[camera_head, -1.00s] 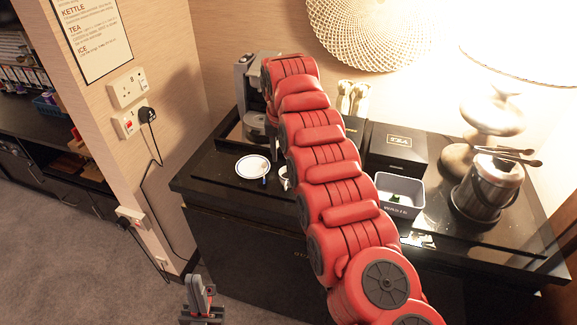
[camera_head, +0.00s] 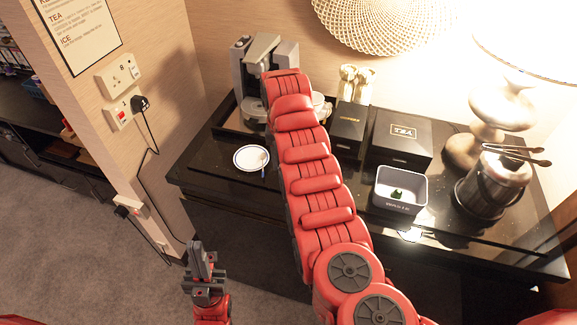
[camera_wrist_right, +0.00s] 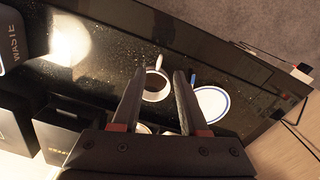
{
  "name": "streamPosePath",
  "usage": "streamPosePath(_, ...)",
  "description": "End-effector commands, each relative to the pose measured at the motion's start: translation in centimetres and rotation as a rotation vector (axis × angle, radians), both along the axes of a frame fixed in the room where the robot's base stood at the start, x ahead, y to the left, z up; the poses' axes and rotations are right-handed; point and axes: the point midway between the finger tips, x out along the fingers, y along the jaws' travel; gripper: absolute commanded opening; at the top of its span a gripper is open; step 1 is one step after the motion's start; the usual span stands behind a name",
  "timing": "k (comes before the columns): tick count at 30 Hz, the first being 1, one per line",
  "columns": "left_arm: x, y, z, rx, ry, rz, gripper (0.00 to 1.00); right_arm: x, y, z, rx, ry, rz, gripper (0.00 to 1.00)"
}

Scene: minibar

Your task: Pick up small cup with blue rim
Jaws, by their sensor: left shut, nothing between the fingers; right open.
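In the right wrist view a small white cup (camera_wrist_right: 154,95) with a dark inside stands on the black counter. I cannot tell its rim colour there. The right gripper (camera_wrist_right: 159,71) is open, its two fingers on either side of the cup in the picture; I cannot tell whether they touch it. In the head view my right arm hides the cup and right gripper. A white saucer with a blue rim (camera_head: 251,158) lies beside the cup; it also shows in the right wrist view (camera_wrist_right: 212,104). The left gripper (camera_head: 200,254) is shut and empty, low before the counter.
A grey coffee machine (camera_head: 256,82) stands at the counter's back left. Black boxes (camera_head: 402,136), a grey waste bin (camera_head: 401,191), a dark ice bucket with tongs (camera_head: 488,192) and a lamp stand at right. A small blue-ended item (camera_wrist_right: 193,78) lies by the saucer.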

Motion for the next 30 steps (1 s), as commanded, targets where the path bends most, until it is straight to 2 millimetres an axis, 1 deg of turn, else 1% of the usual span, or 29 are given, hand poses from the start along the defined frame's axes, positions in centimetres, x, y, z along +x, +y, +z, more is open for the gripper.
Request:
streamPosePath(1, 0.0, 0.0, 0.9, 0.000, 0.000, 0.000, 0.00, -0.2, -0.1, -0.6, -0.003, 0.008, 0.000, 0.43)
streamPosePath(4, 0.0, 0.0, 1.2, 0.000, 0.000, 0.000, 0.00, -0.1, -0.1, -1.9, -0.001, 0.004, 0.000, 0.43)
streamPosePath(8, 0.0, 0.0, 1.4, 0.000, 0.000, 0.000, 0.00, -0.1, -0.1, -2.6, 0.000, 0.003, 0.000, 0.43)
streamPosePath(11, 0.0, 0.0, 2.2, 0.000, 0.000, 0.000, 0.00, -0.1, -0.1, -3.2, 0.000, 0.004, -0.001, 0.43)
streamPosePath(13, 0.0, 0.0, 3.0, 0.000, 0.000, 0.000, 0.00, -0.3, -0.2, -3.9, -0.001, 0.009, -0.001, 0.43)
streamPosePath(17, 0.0, 0.0, 3.6, 0.000, 0.001, 0.000, 0.00, -0.3, -0.3, -5.5, -0.001, 0.009, -0.002, 0.43)
streamPosePath(18, 0.0, 0.0, 3.2, 0.000, 0.000, 0.000, 0.00, -0.1, -0.3, -6.4, -0.001, 0.005, -0.003, 0.43)
streamPosePath(21, 0.0, 0.0, 3.1, 0.000, 0.001, 0.000, 0.00, -0.1, -0.3, -7.4, 0.000, 0.001, -0.001, 0.43)
streamPosePath(24, 0.0, 0.0, 3.1, 0.000, 0.000, 0.000, 0.00, -0.1, -0.3, -7.8, 0.000, 0.002, -0.001, 0.43)
streamPosePath(30, 0.0, 0.0, 3.1, 0.000, 0.000, 0.000, 0.00, -0.1, -0.2, -7.8, 0.000, 0.001, -0.001, 0.43)
